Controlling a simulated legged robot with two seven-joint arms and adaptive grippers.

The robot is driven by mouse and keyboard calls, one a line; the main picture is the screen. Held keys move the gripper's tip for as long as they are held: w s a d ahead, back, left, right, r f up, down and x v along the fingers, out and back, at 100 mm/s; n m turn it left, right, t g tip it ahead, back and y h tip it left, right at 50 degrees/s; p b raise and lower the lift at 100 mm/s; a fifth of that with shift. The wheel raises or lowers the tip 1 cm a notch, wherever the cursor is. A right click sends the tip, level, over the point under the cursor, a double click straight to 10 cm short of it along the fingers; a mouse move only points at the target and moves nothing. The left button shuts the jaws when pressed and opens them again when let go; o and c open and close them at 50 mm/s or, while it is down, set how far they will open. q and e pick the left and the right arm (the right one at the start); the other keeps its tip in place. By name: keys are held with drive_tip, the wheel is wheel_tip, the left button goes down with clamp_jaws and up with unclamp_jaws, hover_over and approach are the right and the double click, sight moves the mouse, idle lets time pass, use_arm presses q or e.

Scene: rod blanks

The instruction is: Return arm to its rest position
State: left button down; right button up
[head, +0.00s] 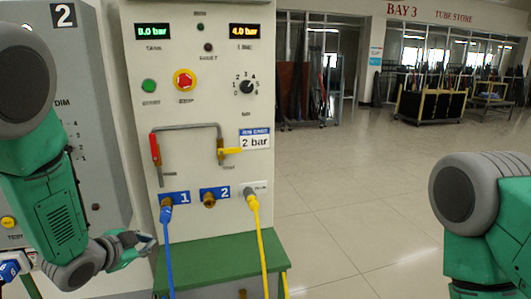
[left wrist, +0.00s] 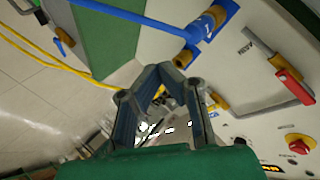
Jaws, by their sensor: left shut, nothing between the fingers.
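My left gripper (head: 146,243) is in front of the panel's lower left, left of the blue hose. In the left wrist view its fingertips (left wrist: 163,72) meet and hold nothing. The blue hose (head: 168,250) is attached at port 1 and hangs down. It also shows in the left wrist view (left wrist: 130,15), close beyond the fingertips but apart from them. A yellow hose (head: 259,235) hangs from the fitting right of port 2. Port 2 (head: 209,200) shows a bare brass fitting. My right arm shows at the right edge; its gripper is out of view.
The test panel (head: 140,85) carries a red-handled valve (head: 155,149), a yellow-handled valve (head: 230,151) and a red stop button (head: 184,80). A green shelf (head: 215,255) juts out below the ports. A grey cabinet stands at left.

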use_arm(q)
drive_tip(key=s+f+n+g+y+b, duration=0.2)
drive_tip(key=s+f+n+g, duration=0.4)
drive_tip(key=s+f, duration=1.3)
drive_tip(key=s+f+n+g, duration=0.2)
drive_tip(key=s+f, duration=0.1)
drive_tip(key=s, duration=0.7)
drive_tip(key=s+d+f+n+g+y+b, duration=0.1)
drive_tip(key=s+f+n+g, duration=0.2)
drive_tip(key=s, duration=0.8)
drive_tip(key=shift+f, duration=0.4)
drive_tip(key=shift+w+d, duration=0.1)
